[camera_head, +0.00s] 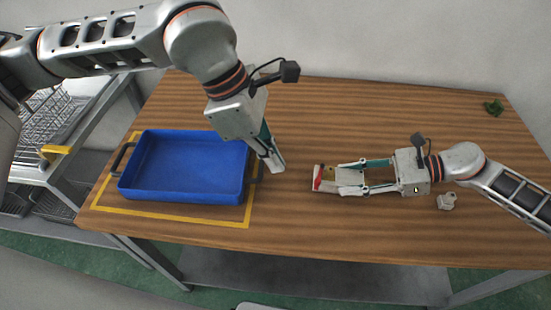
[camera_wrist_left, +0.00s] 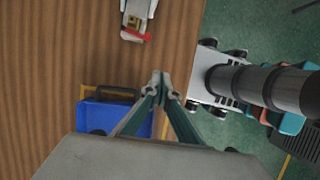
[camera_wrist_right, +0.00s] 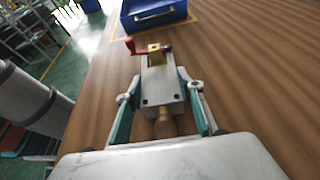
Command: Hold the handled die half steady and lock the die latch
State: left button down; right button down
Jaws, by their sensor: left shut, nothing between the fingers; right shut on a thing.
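The handled die half is a pale grey block (camera_head: 350,180) with a wooden handle (camera_wrist_right: 165,125), a brass-coloured part (camera_wrist_right: 154,50) and a red latch (camera_head: 317,178) at its far end. In the right wrist view the red latch (camera_wrist_right: 130,46) sticks out to the left; I cannot tell whether it is locked. My right gripper (camera_wrist_right: 160,88) is shut on the die half, its fingers along both sides. My left gripper (camera_head: 277,168) is shut and empty, pointing down, a short way left of the latch. The left wrist view shows its closed fingertips (camera_wrist_left: 160,82) apart from the latch (camera_wrist_left: 137,36).
A blue tray (camera_head: 190,198) stands within yellow tape (camera_head: 165,217) on the left of the wooden table. A small white part (camera_head: 447,201) lies near my right wrist, and a green object (camera_head: 494,107) is at the back right. The table's middle back is clear.

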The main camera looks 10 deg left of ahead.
pick_arm(q)
jog(key=h, duration=0.5)
send_near(320, 174)
jog(key=shift+n+t, duration=0.3)
jog(key=s+f, duration=0.2)
jog(key=s, duration=0.1)
jog(key=s+f, duration=0.1)
jog(key=shift+s+a+f, duration=0.15)
jog(key=shift+s+a, duration=0.1)
jog(key=shift+a, duration=0.1)
jog(key=d, duration=0.2)
jog(key=shift+w+d, duration=0.15)
jog(key=shift+d, duration=0.1)
jog(key=shift+w+d, duration=0.15)
jog(key=shift+d, duration=0.5)
